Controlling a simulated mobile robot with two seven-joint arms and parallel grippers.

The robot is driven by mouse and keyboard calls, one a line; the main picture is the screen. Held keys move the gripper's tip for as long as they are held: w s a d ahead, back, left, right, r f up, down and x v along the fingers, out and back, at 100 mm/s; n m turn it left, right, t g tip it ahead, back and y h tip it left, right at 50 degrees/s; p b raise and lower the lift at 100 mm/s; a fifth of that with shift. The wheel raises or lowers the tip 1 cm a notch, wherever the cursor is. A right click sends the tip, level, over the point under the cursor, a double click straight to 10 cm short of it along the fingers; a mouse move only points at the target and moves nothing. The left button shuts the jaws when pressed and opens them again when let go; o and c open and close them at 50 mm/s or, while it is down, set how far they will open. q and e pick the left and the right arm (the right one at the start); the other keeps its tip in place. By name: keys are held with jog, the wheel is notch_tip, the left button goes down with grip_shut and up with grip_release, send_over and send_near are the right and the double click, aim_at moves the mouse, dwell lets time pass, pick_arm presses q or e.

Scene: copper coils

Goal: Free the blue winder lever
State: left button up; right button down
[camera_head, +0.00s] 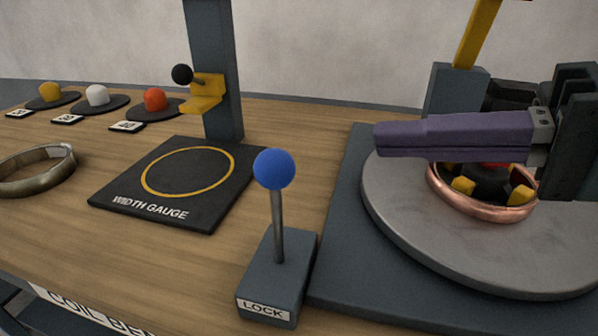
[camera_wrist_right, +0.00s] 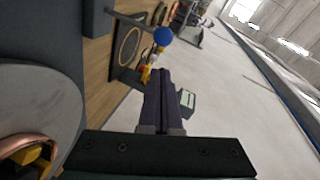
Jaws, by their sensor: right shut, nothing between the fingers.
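The blue-knobbed lever (camera_head: 275,170) stands nearly upright on a thin grey rod. Its dark base (camera_head: 275,280) carries a LOCK label, left of the winder plate. The blue knob also shows in the right wrist view (camera_wrist_right: 163,35), beyond my fingertips. My right gripper (camera_head: 378,139) has long purple fingers pressed together, shut and empty. In the head view its tips point left, over the grey round winder plate (camera_head: 420,235), to the right of the knob and apart from it. The fingers also show in the right wrist view (camera_wrist_right: 163,72). My left gripper is not in view.
A copper coil (camera_head: 490,211) sits around yellow jaws on the winder plate, under my right fingers. The width gauge (camera_head: 180,180) with its post (camera_head: 213,40) stands left of the lever. A brass ring (camera_head: 40,170) and several coloured knobs lie further left. Bare wood shows between gauge and winder.

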pick_arm(q)
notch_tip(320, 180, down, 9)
jog(key=b, duration=0.6)
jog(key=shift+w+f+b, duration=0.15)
jog(key=shift+b, duration=0.2)
pick_arm(e)
jog(key=w+d+f+y, duration=0.1)
jog(key=w+d+f+m+t+y, duration=0.1)
jog(key=w+y, duration=0.1)
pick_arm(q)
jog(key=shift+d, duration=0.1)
pick_arm(e)
send_over(277, 215)
jog(key=w+d, duration=0.3)
jog(key=shift+s+a+f, duration=0.15)
jog(key=shift+s+f, duration=0.1)
jog(key=shift+f, duration=0.05)
